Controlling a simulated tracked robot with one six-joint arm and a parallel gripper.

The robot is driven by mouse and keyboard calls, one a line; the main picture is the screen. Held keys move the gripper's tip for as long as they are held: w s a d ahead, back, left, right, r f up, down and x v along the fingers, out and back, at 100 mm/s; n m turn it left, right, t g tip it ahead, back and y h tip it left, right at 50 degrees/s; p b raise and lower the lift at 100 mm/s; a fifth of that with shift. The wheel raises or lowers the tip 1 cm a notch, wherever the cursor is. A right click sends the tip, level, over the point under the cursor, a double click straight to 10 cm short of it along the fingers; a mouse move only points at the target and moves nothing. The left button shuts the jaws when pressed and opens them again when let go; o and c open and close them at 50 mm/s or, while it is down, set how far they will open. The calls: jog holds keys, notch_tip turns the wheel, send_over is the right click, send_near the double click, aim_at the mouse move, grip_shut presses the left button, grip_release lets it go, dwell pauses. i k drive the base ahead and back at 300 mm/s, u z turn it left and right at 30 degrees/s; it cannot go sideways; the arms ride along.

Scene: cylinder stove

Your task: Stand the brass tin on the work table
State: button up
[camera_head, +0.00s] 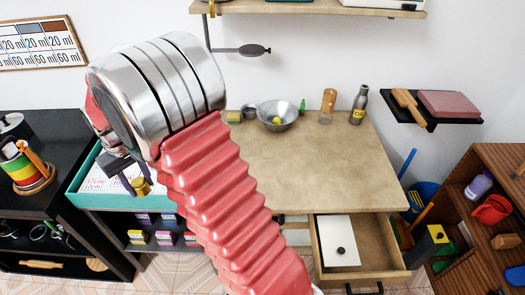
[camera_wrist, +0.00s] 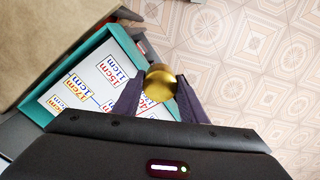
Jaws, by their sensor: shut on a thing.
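The brass tin (camera_wrist: 160,84) is a small gold-coloured round thing held between the two dark fingers of my gripper (camera_wrist: 158,88) in the wrist view. In the head view the brass tin (camera_head: 141,187) shows at the tips of my gripper (camera_head: 136,184), left of my red arm. The gripper is shut on it, over or near the right part of the teal-edged tray. I cannot tell the exact height. The tan work table (camera_head: 310,170) stands to the right, its left part hidden behind my arm.
A metal bowl (camera_head: 278,114), a dark bottle (camera_head: 358,104) and a wooden grinder (camera_head: 328,100) stand along the table's back. The table's middle and front are clear. An open drawer (camera_head: 378,262) juts out below. The teal tray (camera_head: 76,182) holds a sheet with size labels.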

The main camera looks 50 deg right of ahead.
aim_at(271, 182)
jog(key=z, duration=0.5)
jog(key=k, duration=0.9)
jog(key=z, duration=0.1)
jog(key=i, duration=0.9)
jog(key=u, duration=0.1)
